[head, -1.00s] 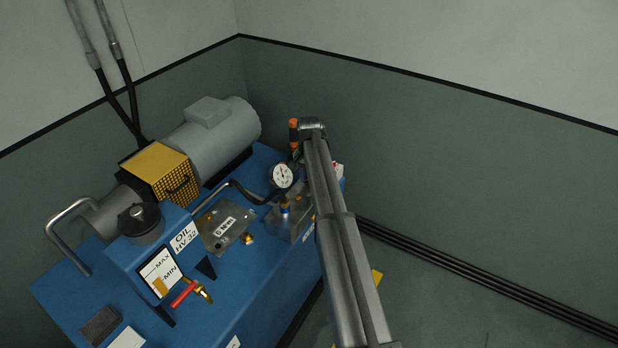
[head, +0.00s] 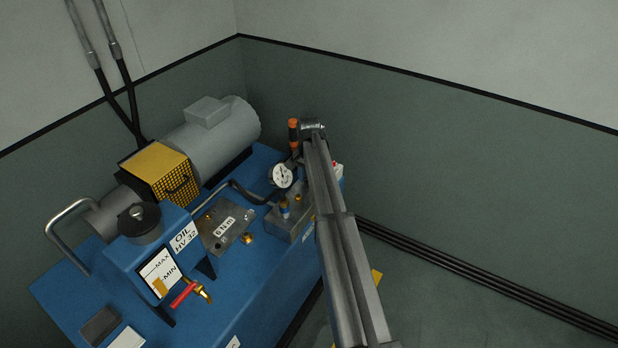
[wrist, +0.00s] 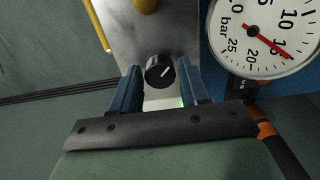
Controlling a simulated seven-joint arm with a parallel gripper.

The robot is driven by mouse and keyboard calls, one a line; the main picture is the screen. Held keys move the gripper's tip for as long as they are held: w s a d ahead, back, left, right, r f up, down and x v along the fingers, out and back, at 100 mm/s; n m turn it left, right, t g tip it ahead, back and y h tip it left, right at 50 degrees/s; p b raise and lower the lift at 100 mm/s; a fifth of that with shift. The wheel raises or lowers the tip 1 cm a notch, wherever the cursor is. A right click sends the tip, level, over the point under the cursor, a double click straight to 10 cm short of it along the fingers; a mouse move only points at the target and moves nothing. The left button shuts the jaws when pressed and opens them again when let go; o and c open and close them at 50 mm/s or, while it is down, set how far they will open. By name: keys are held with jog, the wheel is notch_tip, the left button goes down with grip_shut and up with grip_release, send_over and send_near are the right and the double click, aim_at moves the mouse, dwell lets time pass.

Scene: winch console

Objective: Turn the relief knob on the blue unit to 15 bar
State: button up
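In the wrist view the round black relief knob (wrist: 160,71) has a white pointer line slanting to the upper right. It sits on a grey metal block. My gripper (wrist: 161,80) has its two blue fingers on either side of the knob; narrow gaps seem to show, and contact is unclear. The pressure gauge (wrist: 262,35) stands right of the knob, its red needle pointing lower right, close to the 15 mark. The gauge also shows in the head view (head: 282,175) on the blue unit (head: 262,262). There my arm hides the knob and fingers.
An orange and black handle (wrist: 268,135) stands close to my gripper's right side. In the head view, a grey motor (head: 215,130), yellow guard (head: 157,170) and oil tank (head: 160,240) lie left of my arm. Floor at right is clear.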

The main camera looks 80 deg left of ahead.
jog(key=shift+o, duration=1.1)
jog(key=shift+r, duration=0.15)
notch_tip(320, 180, up, 14)
jog(key=shift+f, duration=0.2)
